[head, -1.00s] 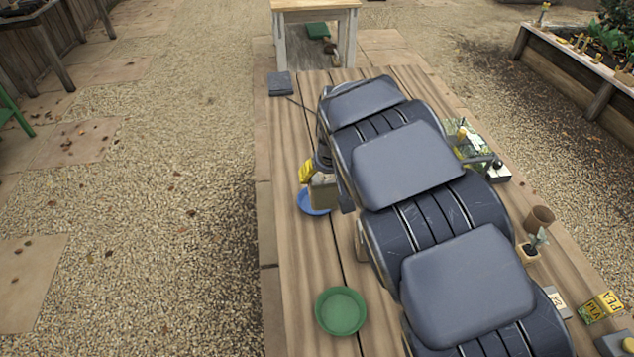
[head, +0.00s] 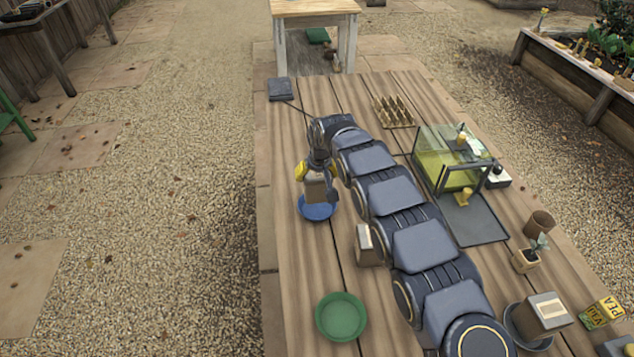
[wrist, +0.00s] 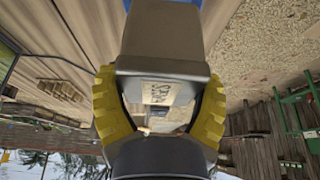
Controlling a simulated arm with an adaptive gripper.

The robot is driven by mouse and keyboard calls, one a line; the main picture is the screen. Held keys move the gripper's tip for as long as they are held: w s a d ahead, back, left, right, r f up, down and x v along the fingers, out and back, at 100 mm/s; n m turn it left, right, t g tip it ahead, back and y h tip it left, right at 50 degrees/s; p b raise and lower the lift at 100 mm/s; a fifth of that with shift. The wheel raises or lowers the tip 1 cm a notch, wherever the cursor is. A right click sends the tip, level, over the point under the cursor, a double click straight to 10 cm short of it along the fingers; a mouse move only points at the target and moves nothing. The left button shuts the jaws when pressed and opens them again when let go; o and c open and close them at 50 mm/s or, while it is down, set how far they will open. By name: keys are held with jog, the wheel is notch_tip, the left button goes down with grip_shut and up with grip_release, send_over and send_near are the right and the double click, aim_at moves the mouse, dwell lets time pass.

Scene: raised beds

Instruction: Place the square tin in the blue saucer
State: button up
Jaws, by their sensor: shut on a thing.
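The square tin (head: 315,190) is brownish grey. My gripper (head: 317,182) is shut on it, with a yellow-padded finger on either side. The tin is over the blue saucer (head: 318,212) in the head view and hides part of it. I cannot tell whether its bottom touches the saucer. In the wrist view the tin (wrist: 160,40) fills the upper middle between the yellow pads, with a pale label showing on it. A sliver of the blue saucer (wrist: 170,1) shows at the top edge there.
A green saucer (head: 341,316) lies nearer the front. A labelled tin (head: 368,246) stands beside my arm, and another labelled tin (head: 541,313) stands front right. A glass case (head: 447,160), dark tray (head: 470,222) and pots lie right. The planks left of the blue saucer are clear.

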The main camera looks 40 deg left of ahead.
jog(key=shift+w+a+f, duration=0.2)
jog(key=shift+w+f, duration=0.05)
jog(key=shift+f, duration=1.5)
jog(key=shift+f, duration=0.1)
jog(key=shift+f, duration=0.25)
jog(key=o, duration=1.1)
jog(key=shift+r, duration=0.1)
jog(key=shift+r, duration=0.3)
jog(key=v, duration=1.2)
jog(key=shift+f, duration=0.1)
jog(key=shift+d, duration=0.1)
